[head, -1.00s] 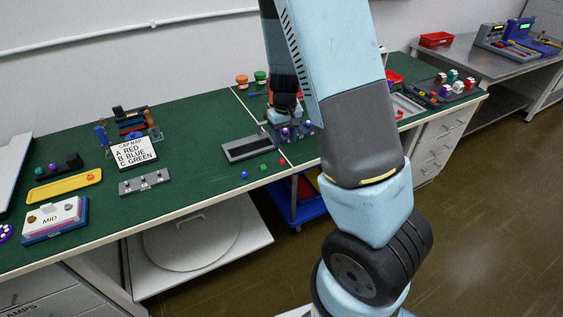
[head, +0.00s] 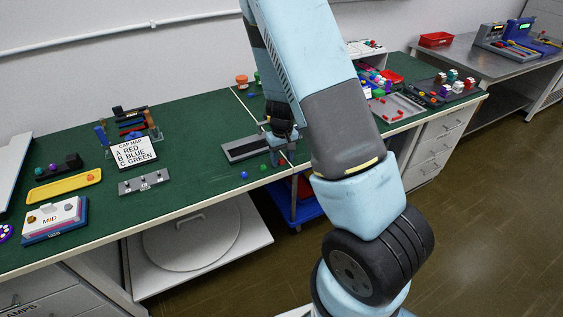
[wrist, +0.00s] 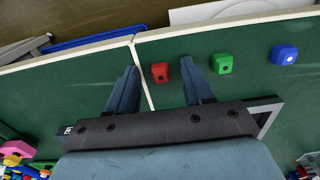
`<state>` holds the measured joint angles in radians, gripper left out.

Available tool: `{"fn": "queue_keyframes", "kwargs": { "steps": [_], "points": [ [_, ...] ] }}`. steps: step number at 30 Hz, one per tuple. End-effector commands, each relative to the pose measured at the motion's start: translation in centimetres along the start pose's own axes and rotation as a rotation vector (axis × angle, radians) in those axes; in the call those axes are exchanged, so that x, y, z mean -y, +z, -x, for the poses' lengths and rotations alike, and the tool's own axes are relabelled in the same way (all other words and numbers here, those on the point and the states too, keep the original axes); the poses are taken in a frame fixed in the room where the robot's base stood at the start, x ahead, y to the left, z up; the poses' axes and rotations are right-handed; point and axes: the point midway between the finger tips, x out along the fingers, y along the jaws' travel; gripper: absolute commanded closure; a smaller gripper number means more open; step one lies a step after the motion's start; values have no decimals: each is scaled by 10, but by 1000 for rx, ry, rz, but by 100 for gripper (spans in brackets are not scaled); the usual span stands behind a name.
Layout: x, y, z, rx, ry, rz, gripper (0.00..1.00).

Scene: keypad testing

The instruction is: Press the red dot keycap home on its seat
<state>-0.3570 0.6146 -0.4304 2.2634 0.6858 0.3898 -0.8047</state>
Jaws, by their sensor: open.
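In the wrist view the red keycap (wrist: 160,73) with a dark dot stands on the green bench near its front edge. My gripper (wrist: 160,68) is open, with one finger to each side of the red cap and a gap on both sides; I cannot tell how high the fingertips are. In the head view my gripper (head: 284,148) hides the red cap. The green keycap (head: 263,168) and blue keycap (head: 244,175) lie in a row beside it. A grey strip with three small posts (head: 143,182) lies left of them, in front of the CAP MAP sign (head: 135,152).
A grey-framed dark tray (head: 245,148) lies behind the caps, close to my gripper. A pale seam crosses the bench by the red cap. A yellow tray (head: 65,186) and a MID box (head: 55,218) stand at left. Bench between strip and caps is clear.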

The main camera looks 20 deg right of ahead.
Motion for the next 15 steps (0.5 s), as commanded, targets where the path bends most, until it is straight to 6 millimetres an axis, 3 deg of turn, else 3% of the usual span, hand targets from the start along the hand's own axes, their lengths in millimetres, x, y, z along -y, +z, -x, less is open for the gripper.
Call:
{"fn": "queue_keyframes", "kwargs": {
  "steps": [6, 15],
  "points": [
    [0, 0, 0, 0, 0, 0, 51],
    [0, 0, 0, 0, 0, 0, 80]
  ]
}}
